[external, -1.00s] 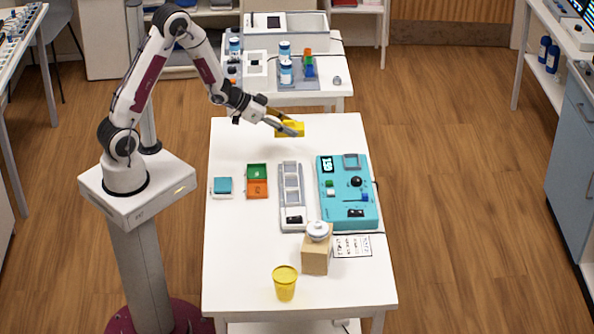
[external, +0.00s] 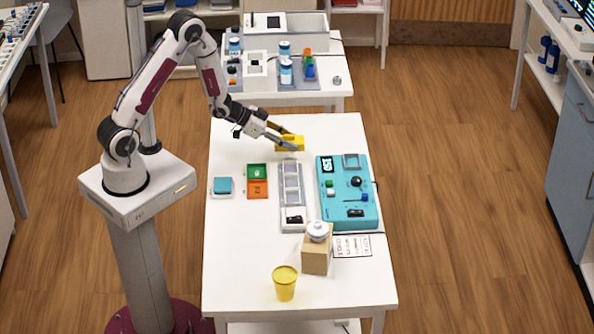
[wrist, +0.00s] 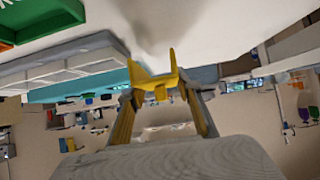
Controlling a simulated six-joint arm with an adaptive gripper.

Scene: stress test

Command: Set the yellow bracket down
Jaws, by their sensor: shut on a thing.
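The yellow bracket (external: 289,143) is held between the fingers of my gripper (external: 288,144), over the far part of the white table (external: 238,271). In the wrist view the bracket (wrist: 154,80) sits between the two fingertips (wrist: 160,92), its upright part pointing up in the picture. My gripper is shut on it. In the external view it appears low over the table, just beyond the grey tray. I cannot tell whether the bracket touches the table.
The grey compartment tray (external: 291,222) and the teal control box (external: 370,215) stand nearby. Green and orange bins (external: 257,187), a teal-topped block (external: 222,186), a wooden block (external: 316,262) and a yellow cup (external: 285,283) are also on the table. The table's far right corner is clear.

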